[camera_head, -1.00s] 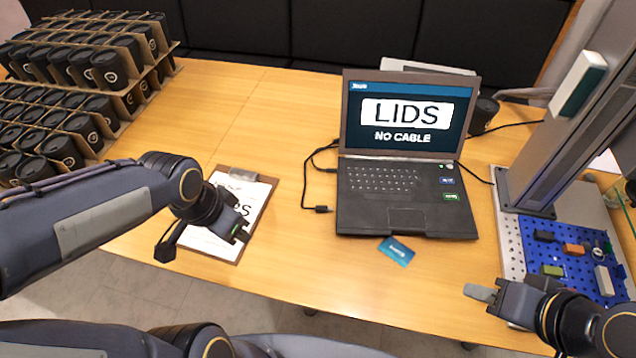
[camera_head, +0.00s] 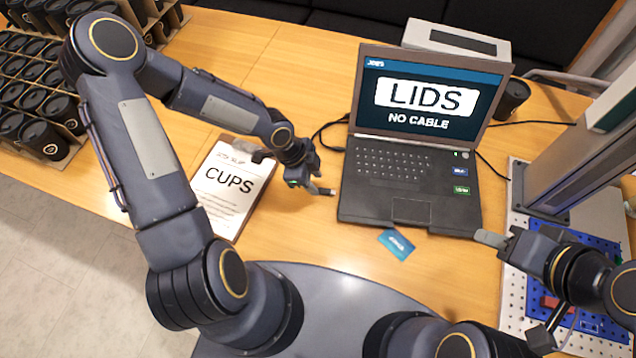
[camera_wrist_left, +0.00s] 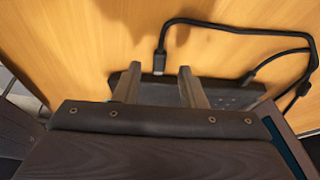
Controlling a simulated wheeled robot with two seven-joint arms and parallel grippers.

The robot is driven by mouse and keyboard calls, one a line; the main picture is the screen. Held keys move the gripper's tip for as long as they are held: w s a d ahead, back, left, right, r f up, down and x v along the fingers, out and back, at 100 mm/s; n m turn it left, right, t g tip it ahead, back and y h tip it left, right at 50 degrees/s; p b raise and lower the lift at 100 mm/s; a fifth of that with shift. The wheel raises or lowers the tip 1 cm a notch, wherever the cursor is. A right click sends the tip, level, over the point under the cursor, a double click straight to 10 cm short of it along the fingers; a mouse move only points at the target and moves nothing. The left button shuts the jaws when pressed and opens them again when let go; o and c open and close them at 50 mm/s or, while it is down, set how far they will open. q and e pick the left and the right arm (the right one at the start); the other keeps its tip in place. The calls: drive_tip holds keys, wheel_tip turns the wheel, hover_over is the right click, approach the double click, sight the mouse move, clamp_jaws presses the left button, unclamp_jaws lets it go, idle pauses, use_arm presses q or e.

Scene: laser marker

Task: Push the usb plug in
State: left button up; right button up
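The black usb plug (camera_wrist_left: 160,62) lies on the wooden table at the end of its cable (camera_wrist_left: 225,28), in the left wrist view. My left gripper (camera_wrist_left: 160,80) is open there, one finger on each side of the plug's line, the plug just past the tips. In the head view my left gripper (camera_head: 325,189) is low beside the laptop's left edge and largely hides the plug. The open laptop (camera_head: 408,212) reads "LIDS" and "NO CABLE". My right gripper (camera_head: 490,238) is at the laptop's front right corner, its fingers not clearly separable.
A clipboard (camera_head: 222,188) reading "CUPS" lies left of my left gripper. A blue card (camera_head: 396,244) lies before the laptop. Racks of black cups (camera_head: 42,140) stand at the left. A marker column (camera_head: 560,172) and blue pegboard (camera_head: 590,262) are at the right.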

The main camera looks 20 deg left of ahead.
sight(321, 189)
use_arm(q)
drive_tip(key=shift+x, duration=1.55)
clamp_jaws()
